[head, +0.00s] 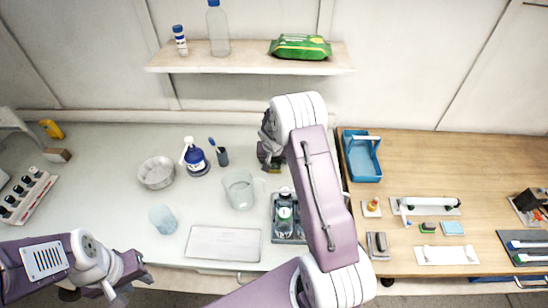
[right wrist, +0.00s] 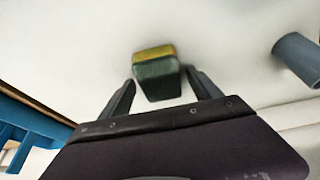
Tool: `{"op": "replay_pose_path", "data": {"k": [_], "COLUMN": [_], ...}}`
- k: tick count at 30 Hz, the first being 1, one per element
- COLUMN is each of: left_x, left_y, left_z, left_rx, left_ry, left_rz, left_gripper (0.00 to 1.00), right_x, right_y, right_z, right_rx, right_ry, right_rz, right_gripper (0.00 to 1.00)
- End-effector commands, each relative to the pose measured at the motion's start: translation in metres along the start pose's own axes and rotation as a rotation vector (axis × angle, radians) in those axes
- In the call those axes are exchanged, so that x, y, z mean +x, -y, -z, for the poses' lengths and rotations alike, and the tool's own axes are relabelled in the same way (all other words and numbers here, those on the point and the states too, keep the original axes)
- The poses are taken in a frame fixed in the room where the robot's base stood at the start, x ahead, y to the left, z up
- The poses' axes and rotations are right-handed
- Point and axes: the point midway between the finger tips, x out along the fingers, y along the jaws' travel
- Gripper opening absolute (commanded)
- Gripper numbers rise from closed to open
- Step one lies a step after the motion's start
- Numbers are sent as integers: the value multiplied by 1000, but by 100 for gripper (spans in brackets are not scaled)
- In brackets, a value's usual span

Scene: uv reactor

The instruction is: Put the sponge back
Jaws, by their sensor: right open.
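A sponge (right wrist: 156,76), yellow on top and dark green below, shows in the right wrist view against the pale counter. My right gripper (right wrist: 159,80) is open, with one finger on each side of the sponge; I cannot tell whether they touch it. In the head view my right gripper (head: 268,153) is over the back of the white counter, left of the blue caddy, and mostly hides the sponge. My left gripper (head: 128,272) is low at the left front, away from the sponge; its jaws are unclear.
The blue caddy (head: 363,160) stands on the wooden counter to the right. A dark cup (head: 222,156), a blue spray bottle (head: 194,158) and a clear jug (head: 239,190) stand to the left. A tray with bottles (head: 285,217) lies below my right arm. A shelf (head: 248,67) hangs above.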

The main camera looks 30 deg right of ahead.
Motion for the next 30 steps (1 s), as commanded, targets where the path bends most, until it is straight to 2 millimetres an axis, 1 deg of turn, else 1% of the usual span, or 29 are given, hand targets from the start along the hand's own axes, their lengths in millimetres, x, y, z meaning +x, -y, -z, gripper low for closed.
{"op": "replay_pose_path", "data": {"k": [1,2,5,12,15,18,21,30], "left_x": [-5,-3,-1,0,1,1,1,1], "left_y": [0,0,0,0,0,0,0,0], "left_z": [1,0,0,0,0,0,0,0], "left_rx": [0,0,0,0,0,0,0,0], "left_ry": [0,0,0,0,0,0,0,0], "left_rz": [0,0,0,0,0,0,0,0], "left_gripper": [33,33,33,33,33,33,33,33], "right_x": [-6,-10,-30,-90,-107,-118,-122,-122], "right_y": [0,0,1,1,0,0,0,0], "right_z": [2,2,3,2,2,1,1,1], "right_rx": [0,0,1,0,-1,1,0,0], "right_ry": [-1,-3,-5,-6,-3,-2,0,0], "right_rz": [0,1,2,2,1,1,0,0], "right_gripper": [73,73,73,73,73,73,73,73]}}
